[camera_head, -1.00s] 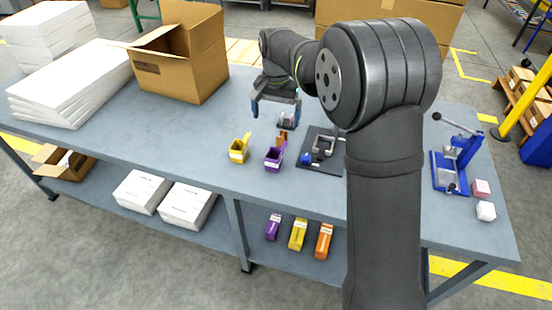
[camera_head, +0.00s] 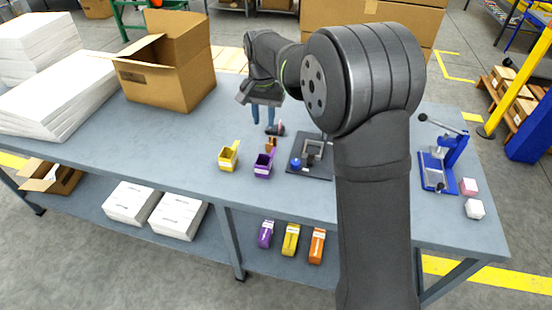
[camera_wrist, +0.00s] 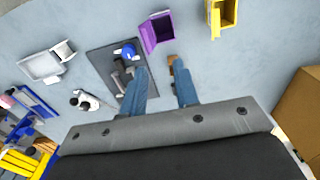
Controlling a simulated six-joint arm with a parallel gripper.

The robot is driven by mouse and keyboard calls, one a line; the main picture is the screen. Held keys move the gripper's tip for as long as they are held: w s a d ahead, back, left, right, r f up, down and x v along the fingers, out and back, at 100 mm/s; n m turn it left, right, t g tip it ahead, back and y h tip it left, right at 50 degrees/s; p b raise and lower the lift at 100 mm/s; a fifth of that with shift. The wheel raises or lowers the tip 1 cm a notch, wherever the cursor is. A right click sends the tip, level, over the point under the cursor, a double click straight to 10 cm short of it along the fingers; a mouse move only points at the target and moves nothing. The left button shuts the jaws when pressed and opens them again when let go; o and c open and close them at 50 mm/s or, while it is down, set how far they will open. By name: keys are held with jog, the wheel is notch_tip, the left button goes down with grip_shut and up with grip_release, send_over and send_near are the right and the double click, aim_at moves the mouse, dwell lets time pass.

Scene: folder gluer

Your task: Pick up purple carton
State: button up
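An open-topped purple carton (camera_head: 264,165) stands on the grey-blue table, beside a similar yellow carton (camera_head: 229,156). In the wrist view the purple carton (camera_wrist: 157,31) lies just beyond my fingertips, with the yellow carton (camera_wrist: 222,15) to its right. My gripper (camera_head: 263,130) points down on the far side of the purple carton. Its two blue fingers are apart with no carton between them, as the wrist view (camera_wrist: 160,68) also shows. A small orange-brown piece (camera_head: 271,145) sits close to the fingertips, partly hidden by a finger in the wrist view.
A dark plate with a clamp device (camera_head: 312,158) lies right of the purple carton. A blue lever press (camera_head: 440,165) stands at the right. A large cardboard box (camera_head: 168,75) and white stacks fill the left. Another purple carton (camera_head: 265,234) lies on the lower shelf.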

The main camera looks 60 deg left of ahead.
jog(key=n, duration=1.8)
send_over(261, 167)
jog(key=f, duration=1.2)
jog(key=shift+w+d+f, duration=0.1)
jog(key=shift+w+f, duration=0.15)
jog(key=shift+f, duration=0.05)
jog(key=shift+s+a+f, duration=0.1)
jog(key=shift+s+f, duration=0.05)
jog(key=shift+f, duration=1.2)
jog(key=shift+s+a+f, duration=0.1)
jog(key=shift+f, duration=1.25)
grip_shut()
